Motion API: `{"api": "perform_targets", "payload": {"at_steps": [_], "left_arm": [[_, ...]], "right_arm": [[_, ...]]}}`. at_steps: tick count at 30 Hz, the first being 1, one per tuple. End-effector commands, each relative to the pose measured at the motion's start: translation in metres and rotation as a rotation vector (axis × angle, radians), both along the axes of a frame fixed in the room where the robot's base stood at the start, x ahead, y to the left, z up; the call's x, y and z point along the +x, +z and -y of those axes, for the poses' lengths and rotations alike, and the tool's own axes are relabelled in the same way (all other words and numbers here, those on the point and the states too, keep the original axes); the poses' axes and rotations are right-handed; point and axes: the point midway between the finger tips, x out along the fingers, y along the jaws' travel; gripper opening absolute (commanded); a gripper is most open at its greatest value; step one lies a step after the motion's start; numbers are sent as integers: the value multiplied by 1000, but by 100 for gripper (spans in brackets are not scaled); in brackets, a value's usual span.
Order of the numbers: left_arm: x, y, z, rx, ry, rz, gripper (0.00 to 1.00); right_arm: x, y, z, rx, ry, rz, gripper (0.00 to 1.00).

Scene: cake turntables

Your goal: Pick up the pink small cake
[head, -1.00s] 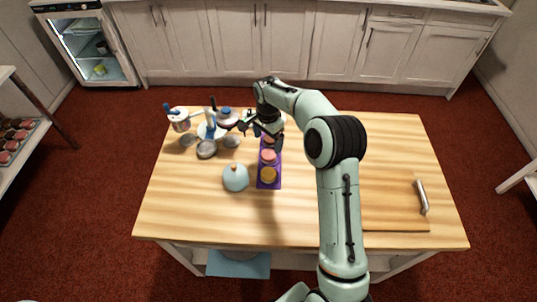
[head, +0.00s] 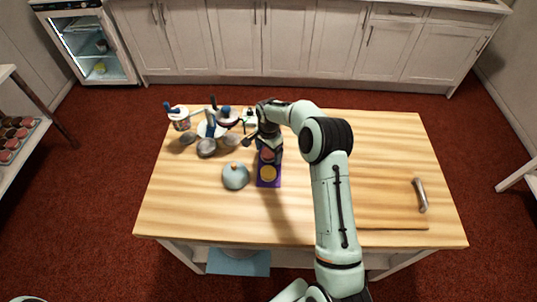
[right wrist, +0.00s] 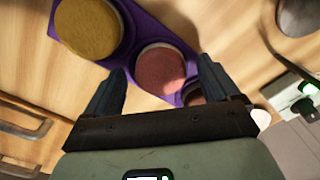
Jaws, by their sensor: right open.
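The pink small cake (right wrist: 160,70) sits on a purple tray (right wrist: 148,27) and lies between and just ahead of my open right fingers in the right wrist view. In the head view the pink cake (head: 267,156) is partly hidden under my right gripper (head: 268,143). My right gripper also shows in the right wrist view (right wrist: 160,82), its fingers spread, with nothing held. A yellow cake (right wrist: 88,27) is beside the pink one on the tray, and a darker reddish cake (right wrist: 196,95) shows partly behind a finger. My left gripper is not in view.
Several stands and utensils (head: 208,130) crowd the table's far left. The table's front left is clear.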

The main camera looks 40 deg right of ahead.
Motion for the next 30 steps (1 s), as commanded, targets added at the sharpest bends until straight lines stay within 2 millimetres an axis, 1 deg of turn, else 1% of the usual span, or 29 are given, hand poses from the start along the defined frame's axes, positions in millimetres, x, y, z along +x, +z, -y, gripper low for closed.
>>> {"api": "perform_targets", "payload": {"at_steps": [1, 2, 3, 6, 15, 17, 20, 23, 26, 27, 29, 30], "left_arm": [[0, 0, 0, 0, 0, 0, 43], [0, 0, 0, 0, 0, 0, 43], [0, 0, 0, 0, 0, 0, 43], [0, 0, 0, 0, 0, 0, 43], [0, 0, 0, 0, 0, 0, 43], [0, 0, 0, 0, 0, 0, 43], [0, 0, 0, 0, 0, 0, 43], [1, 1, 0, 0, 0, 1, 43], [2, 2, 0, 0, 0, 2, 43], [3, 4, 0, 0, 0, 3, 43], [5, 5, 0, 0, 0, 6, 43], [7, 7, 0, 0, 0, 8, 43]], "right_arm": [[0, 0, 0, 0, 0, 0, 82], [0, 0, 0, 0, 0, 0, 73], [0, 0, 0, 0, 0, 0, 60], [0, 1, 0, 0, 0, 0, 29], [0, 2, 0, 0, 0, 0, 29], [0, 6, 0, -1, 0, 1, 29], [1, 19, 0, -3, -1, 3, 29], [1, 40, 0, -2, -1, 5, 29], [1, 68, 0, -2, 1, 6, 29], [2, 81, 0, -2, 0, 7, 29], [2, 99, 0, -2, -1, 6, 29], [2, 111, 0, -2, 0, 7, 29]]}}
